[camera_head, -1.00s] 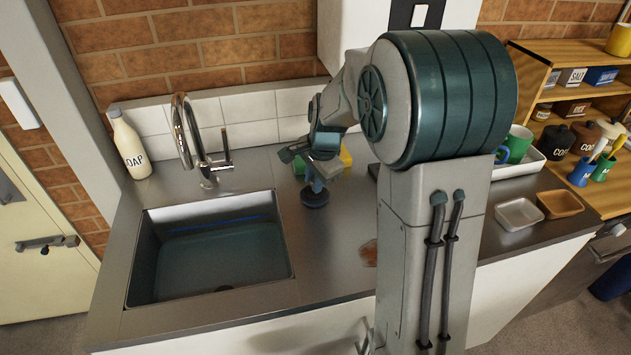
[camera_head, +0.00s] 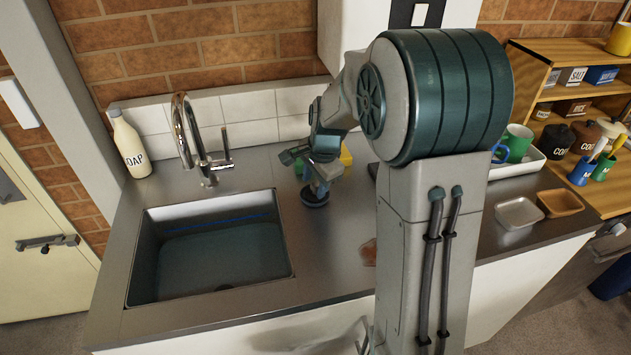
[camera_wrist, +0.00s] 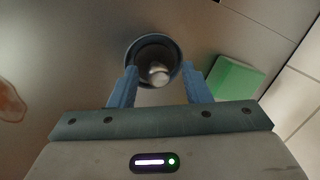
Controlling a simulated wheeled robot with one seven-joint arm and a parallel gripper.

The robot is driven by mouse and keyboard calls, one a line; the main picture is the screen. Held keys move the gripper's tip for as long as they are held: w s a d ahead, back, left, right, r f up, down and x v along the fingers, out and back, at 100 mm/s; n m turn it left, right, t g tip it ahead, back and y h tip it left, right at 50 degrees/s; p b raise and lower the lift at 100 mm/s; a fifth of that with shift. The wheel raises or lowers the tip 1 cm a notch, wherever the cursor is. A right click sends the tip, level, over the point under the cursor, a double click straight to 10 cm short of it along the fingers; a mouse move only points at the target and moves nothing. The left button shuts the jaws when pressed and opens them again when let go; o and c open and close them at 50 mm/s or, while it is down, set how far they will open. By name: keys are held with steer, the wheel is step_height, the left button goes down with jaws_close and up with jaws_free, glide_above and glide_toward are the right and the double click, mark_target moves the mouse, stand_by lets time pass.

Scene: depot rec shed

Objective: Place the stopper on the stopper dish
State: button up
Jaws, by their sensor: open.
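The stopper dish (camera_head: 315,200) is a small round blue dish on the steel counter, right of the sink. It also shows in the wrist view (camera_wrist: 130,51). The stopper (camera_wrist: 158,71), dark with a pale silvery knob, lies inside the dish's rim in the wrist view. My gripper (camera_wrist: 160,82) is open, with one blue finger on each side of the near part of the dish and nothing held between them. In the head view my gripper (camera_head: 319,184) is just above the dish and hides part of it; the stopper cannot be made out there.
A reddish stain (camera_head: 369,253) marks the counter. A soap bottle (camera_head: 130,147) stands back left.

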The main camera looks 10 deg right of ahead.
steer(key=v, duration=1.2)
steer(key=s+f+n, duration=0.2)
steer(key=s+n, duration=0.4)
steer(key=s, duration=0.4)
steer(key=s+a+f+n+h, duration=0.1)
steer(key=s+f+n, duration=0.1)
steer(key=s+n, duration=0.5)
steer(key=s, duration=0.4)
steer(key=shift+s, duration=0.15)
